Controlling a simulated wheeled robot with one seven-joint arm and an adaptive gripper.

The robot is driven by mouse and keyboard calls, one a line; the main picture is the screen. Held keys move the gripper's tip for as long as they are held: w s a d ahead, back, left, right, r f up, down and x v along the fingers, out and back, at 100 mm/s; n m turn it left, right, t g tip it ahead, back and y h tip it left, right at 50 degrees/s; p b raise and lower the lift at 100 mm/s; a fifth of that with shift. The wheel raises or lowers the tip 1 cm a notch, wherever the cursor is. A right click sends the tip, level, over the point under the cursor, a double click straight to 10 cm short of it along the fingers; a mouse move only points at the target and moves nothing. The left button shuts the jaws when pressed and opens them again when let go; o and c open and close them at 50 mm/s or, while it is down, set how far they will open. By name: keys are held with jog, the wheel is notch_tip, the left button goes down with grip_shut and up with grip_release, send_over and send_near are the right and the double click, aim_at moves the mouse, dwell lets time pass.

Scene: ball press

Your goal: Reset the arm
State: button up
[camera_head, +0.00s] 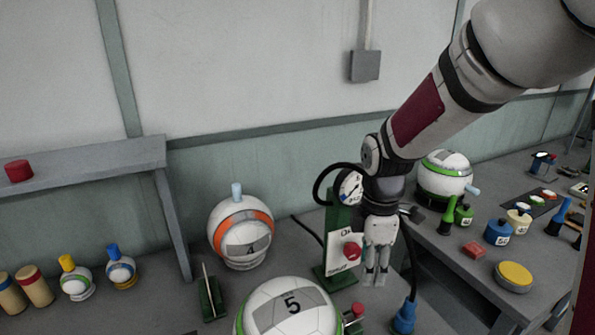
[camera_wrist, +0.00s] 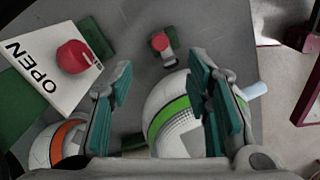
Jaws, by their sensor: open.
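My gripper (camera_head: 376,280) hangs fingers down in the head view, open and empty, in front of the green press (camera_head: 337,220). The press carries a gauge (camera_head: 350,187), a white sign and a red knob (camera_head: 352,250). In the wrist view the sign reads OPEN (camera_wrist: 32,70), with the red knob (camera_wrist: 74,56) on it. A white ball with a green stripe, marked 5 (camera_head: 291,305), sits at the front; its lower part is cut off. In the wrist view it lies partly behind my open fingers (camera_wrist: 160,78). A white ball with an orange band, marked 4 (camera_head: 240,238), stands left of the press.
A red-topped part (camera_head: 355,312) stands beside ball 5. A green stand (camera_head: 210,298) is left of it. A grey shelf (camera_head: 80,168) is at the left. Another green-striped ball (camera_head: 444,174) and a yellow-topped button (camera_head: 515,275) are on the right bench.

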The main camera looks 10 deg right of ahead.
jog(key=s+r+m+t, duration=0.4)
jog(key=s+r+m, duration=1)
jog(key=s, duration=0.5)
jog(key=m, duration=0.2)
jog(key=shift+a+r+m+t, duration=0.25)
jog(key=shift+m+t, duration=0.05)
dwell(0.7)
